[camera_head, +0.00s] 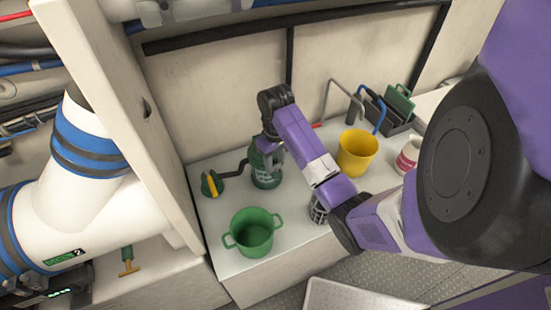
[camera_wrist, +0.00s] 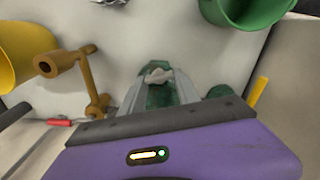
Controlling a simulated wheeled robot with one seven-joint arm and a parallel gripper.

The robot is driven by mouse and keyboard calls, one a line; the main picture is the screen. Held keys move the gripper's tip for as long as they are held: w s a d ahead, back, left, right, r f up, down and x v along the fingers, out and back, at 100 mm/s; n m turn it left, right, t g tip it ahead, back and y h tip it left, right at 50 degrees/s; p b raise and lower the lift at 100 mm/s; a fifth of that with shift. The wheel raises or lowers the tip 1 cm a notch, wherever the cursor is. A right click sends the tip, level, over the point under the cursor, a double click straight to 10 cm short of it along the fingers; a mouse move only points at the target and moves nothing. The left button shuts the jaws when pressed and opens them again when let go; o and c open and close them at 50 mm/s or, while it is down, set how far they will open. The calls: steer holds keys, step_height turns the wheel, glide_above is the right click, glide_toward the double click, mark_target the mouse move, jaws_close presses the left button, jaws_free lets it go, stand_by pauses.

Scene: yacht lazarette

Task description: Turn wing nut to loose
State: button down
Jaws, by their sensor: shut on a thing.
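The wing nut (camera_wrist: 158,76) is a small pale grey piece on top of a green body, seen in the wrist view. The green body (camera_head: 265,170) stands upright on the white bench top in the head view, and its green also shows in the wrist view (camera_wrist: 162,95). My gripper (camera_wrist: 159,84) has its grey fingers on either side of the wing nut and is shut on it. In the head view my gripper (camera_head: 270,146) is over the top of the green body, and the wing nut there is hidden or too small to tell.
A green two-handled pot (camera_head: 253,233) stands in front. A yellow cup (camera_head: 357,152) and a striped mug (camera_head: 408,155) are to the right. A dark caddy (camera_head: 388,117) is behind. A brown pipe-like piece (camera_wrist: 70,72) is close left of my fingers in the wrist view.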

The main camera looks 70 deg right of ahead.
steer(key=shift+s+a+f, duration=0.2)
steer(key=shift+s+f, duration=0.05)
steer(key=shift+s, duration=0.1)
steer(key=c, duration=0.9)
jaws_free()
steer(key=shift+r, duration=0.1)
